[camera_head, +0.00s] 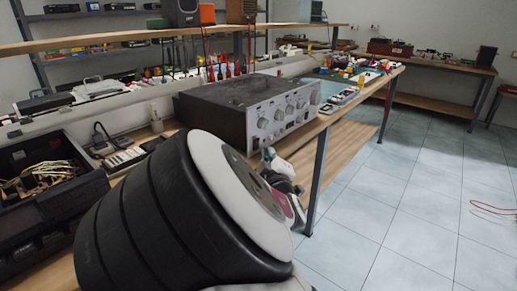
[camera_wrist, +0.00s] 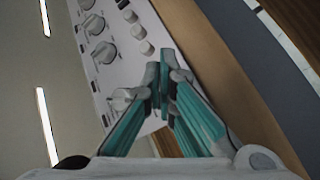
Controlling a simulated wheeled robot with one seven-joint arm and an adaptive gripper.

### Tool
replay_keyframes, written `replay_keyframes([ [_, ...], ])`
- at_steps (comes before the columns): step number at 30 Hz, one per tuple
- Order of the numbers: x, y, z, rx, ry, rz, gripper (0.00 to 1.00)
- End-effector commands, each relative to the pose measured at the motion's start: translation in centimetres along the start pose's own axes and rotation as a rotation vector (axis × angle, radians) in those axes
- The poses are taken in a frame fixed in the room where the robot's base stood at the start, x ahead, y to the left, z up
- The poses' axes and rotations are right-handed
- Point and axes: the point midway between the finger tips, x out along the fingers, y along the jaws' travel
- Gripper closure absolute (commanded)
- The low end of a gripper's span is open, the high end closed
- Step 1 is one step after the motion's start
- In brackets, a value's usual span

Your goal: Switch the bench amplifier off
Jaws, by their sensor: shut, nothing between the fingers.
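The bench amplifier (camera_head: 225,100) is a dark box with a silver front panel, standing on the wooden bench in the head view. Its panel (camera_wrist: 108,75) fills the middle of the wrist view, with large round knobs (camera_wrist: 104,52) and a column of smaller round controls (camera_wrist: 138,31). My gripper (camera_wrist: 164,72) is shut and empty, its teal fingers together in front of the panel near its edge, beside the small controls. I cannot tell whether the tips touch the panel. In the head view my arm hides most of the gripper and the panel's lower left. The power switch is not clearly identifiable.
The wooden bench (camera_head: 320,122) runs back to the right, with small devices on it. An open black case (camera_head: 45,185) with wires lies at left. A shelf (camera_head: 130,38) crosses above. The tiled floor (camera_head: 400,190) at right is clear, apart from a red cable (camera_head: 490,208).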

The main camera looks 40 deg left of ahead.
Motion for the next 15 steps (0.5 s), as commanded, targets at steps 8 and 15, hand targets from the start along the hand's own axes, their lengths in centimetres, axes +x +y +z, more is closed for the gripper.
replay_keyframes([
  [8, -0.2, 0.1, 0.2, 0.000, -0.001, 0.000, 1.00],
  [15, -1.6, 1.3, 1.2, 0.000, -0.001, 0.001, 1.00],
])
